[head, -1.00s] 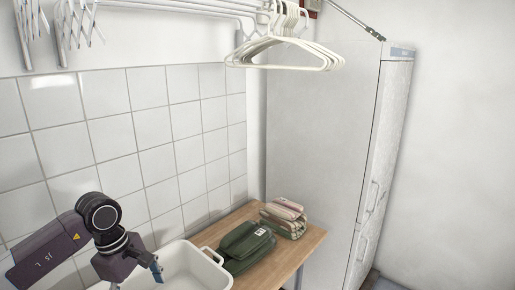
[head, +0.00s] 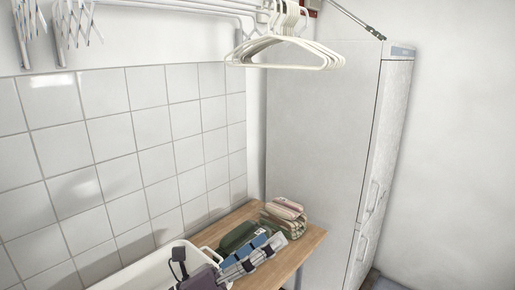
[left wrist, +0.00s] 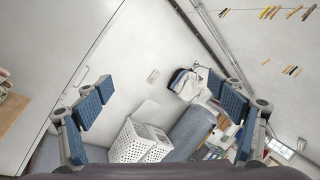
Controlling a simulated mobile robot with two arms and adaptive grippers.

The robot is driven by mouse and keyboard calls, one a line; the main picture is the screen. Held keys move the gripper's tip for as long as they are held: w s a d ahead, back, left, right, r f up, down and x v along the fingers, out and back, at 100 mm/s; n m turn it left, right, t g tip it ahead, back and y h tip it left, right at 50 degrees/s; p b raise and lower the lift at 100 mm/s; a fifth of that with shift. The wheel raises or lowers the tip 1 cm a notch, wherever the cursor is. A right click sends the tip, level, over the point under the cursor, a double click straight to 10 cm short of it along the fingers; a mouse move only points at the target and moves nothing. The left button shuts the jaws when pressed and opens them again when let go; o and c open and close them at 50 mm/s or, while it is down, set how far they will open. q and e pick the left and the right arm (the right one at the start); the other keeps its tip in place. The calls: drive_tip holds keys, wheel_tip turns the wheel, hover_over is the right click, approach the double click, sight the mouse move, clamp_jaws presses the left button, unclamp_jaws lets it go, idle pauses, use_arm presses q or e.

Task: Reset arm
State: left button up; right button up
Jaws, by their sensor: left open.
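My left gripper (head: 268,246) shows at the bottom middle of the head view, with blue pads on its fingers. It is in front of a folded dark green cloth (head: 236,236) and partly hides it. I cannot tell how far above the wooden top it is. In the left wrist view, the left gripper (left wrist: 160,96) has its two blue-padded fingers wide apart, with nothing between them. My right gripper is in neither view.
A wooden top (head: 310,238) carries the green cloth and a folded striped cloth (head: 285,217). A white basin (head: 150,265) is left of it, a tall white cabinet (head: 320,120) right. White hangers (head: 285,50) hang above. The wrist view shows a white laundry basket (left wrist: 135,142).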

use_arm(q)
drive_tip(key=w+a+f+n+t+y, duration=0.2)
drive_tip(key=a+f+n+t+y, duration=0.15)
drive_tip(key=a+n+y, duration=0.5)
drive_tip(key=w+a+f+n+t+y, duration=0.25)
drive_tip(key=a+n+t+y, duration=0.25)
drive_tip(key=n, duration=0.7)
drive_tip(key=s+a+f+n+g+y, duration=0.3)
drive_tip(key=a+f+n, duration=0.15)
drive_tip(key=f, duration=0.25)
drive_tip(key=s+a+f+n+g+y, duration=0.2)
drive_tip(key=a+f+n, duration=0.1)
drive_tip(key=f+n, duration=0.3)
drive_tip(key=s+a+f+n+g, duration=0.1)
drive_tip(key=s+f+n+g, duration=0.2)
drive_tip(key=s+f+g, duration=0.55)
drive_tip(key=s+f+n+g, duration=0.35)
drive_tip(key=s+f, duration=0.55)
drive_tip(key=s, duration=0.8)
wheel_tip(320, 180, down, 27)
drive_tip(key=s, duration=0.1)
drive_tip(key=s+a+f+g+b, duration=0.1)
drive_tip(key=s+a+f, duration=0.2)
drive_tip(key=s+f, duration=1.4)
drive_tip(key=shift+s+a+g+b, duration=0.2)
drive_tip(key=shift+g+b, duration=0.1)
drive_tip(key=shift+g, duration=0.05)
